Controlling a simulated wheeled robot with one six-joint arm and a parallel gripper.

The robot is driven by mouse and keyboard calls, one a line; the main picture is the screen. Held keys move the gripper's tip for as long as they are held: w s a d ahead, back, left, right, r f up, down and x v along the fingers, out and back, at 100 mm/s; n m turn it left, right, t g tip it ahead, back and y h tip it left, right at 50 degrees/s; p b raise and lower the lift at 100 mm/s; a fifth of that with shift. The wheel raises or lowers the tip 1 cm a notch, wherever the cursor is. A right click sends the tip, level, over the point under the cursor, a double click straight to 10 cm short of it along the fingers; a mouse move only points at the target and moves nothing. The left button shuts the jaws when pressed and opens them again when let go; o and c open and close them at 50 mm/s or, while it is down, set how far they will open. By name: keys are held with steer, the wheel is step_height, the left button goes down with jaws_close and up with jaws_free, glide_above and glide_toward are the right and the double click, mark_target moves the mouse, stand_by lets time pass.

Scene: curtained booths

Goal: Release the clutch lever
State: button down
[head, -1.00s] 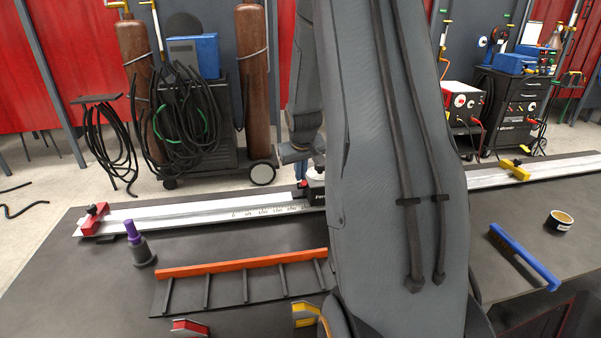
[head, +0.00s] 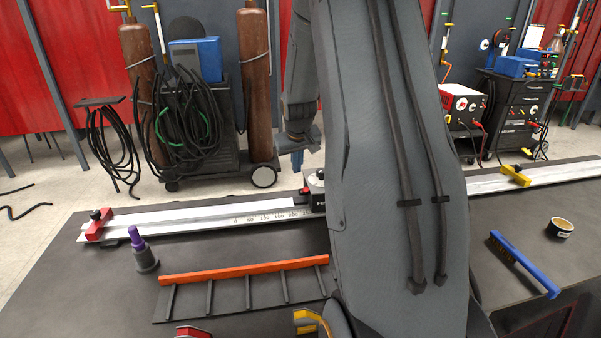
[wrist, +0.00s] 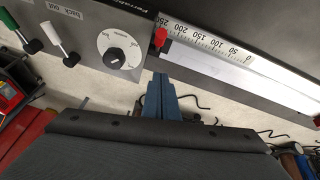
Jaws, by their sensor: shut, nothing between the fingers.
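The black machine carriage (head: 314,190) sits on the long white rail, mostly hidden behind my arm in the head view. A red-tipped lever (wrist: 160,37) stands at the panel's end beside the scale. No readable label marks the clutch lever. My gripper (wrist: 161,80) is shut and empty, its blue fingers appearing apart from the levers. In the head view my gripper (head: 297,160) is above and behind the carriage.
The scaled rail (head: 170,217) runs along the table, with a red clamp (head: 97,224) at left and a yellow one (head: 515,175) at right. An orange-edged rack (head: 240,270), purple-topped bottle (head: 143,252), blue brush (head: 525,265) and tape roll (head: 560,225) lie nearer.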

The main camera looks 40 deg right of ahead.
steer(key=s+b+v, duration=0.1)
steer(key=v, duration=0.7)
steer(key=shift+s+a+f+b, duration=0.15)
steer(key=shift+s+a+b, duration=0.25)
steer(key=shift+s, duration=0.1)
steer(key=s+a+f+n+g+y, duration=0.1)
steer(key=s+a+f, duration=0.3)
steer(key=s+a, duration=0.6)
steer(key=s+a+f+n+g+y, duration=0.1)
steer(key=s+a+f, duration=0.3)
steer(key=s+a, duration=0.6)
steer(key=a+n+g, duration=0.1)
steer(key=a, duration=0.7)
steer(key=shift+f+y, duration=0.2)
steer(key=shift+y, duration=0.1)
